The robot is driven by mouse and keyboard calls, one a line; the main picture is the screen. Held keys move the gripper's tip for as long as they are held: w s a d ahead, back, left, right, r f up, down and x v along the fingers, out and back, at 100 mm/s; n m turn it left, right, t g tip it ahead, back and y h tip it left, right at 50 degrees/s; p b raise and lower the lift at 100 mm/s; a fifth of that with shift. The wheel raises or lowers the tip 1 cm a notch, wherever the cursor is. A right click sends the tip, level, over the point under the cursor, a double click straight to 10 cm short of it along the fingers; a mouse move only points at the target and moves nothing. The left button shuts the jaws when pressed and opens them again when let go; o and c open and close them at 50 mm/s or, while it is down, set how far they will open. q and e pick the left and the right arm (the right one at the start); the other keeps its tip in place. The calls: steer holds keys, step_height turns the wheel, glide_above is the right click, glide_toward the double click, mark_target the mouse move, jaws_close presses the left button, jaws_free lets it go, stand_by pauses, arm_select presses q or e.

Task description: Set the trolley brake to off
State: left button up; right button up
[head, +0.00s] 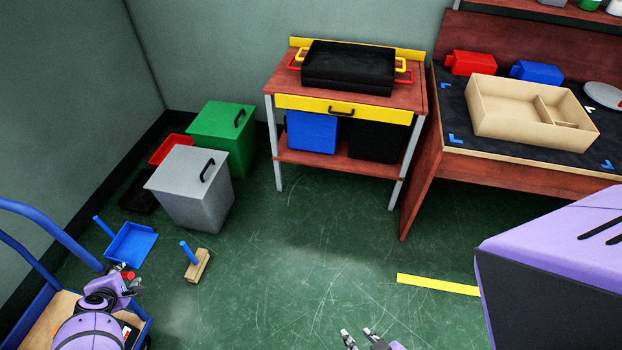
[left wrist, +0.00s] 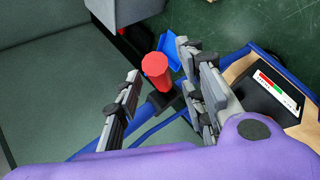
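The trolley has a blue tube frame (head: 52,228) and a wooden bed, at the lower left in the head view. A red cylindrical knob (left wrist: 157,70) on a black mount sits at its blue rail; this looks like the brake handle, and it also shows in the head view (head: 128,275). My left gripper (left wrist: 160,88) is open, with its fingers on either side of the knob; I cannot tell whether they touch it. In the head view this gripper (head: 127,284) is small and partly hidden. My right gripper (head: 359,336) is open and empty at the bottom edge.
A black panel with a red, green and white label (left wrist: 281,92) lies on the trolley. A blue dustpan (head: 130,245), a brush (head: 197,265), a grey bin (head: 188,190) and a green bin (head: 222,135) stand beyond it. The green floor in the middle is clear.

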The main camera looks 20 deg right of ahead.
arm_select(q)
steer(key=shift+s+d+r, duration=0.2)
steer(key=shift+s+d, duration=0.05)
steer(key=s+r, duration=0.1)
steer(key=s, duration=1.1)
steer(key=shift+s+a, duration=0.25)
steer(key=shift+s, duration=0.15)
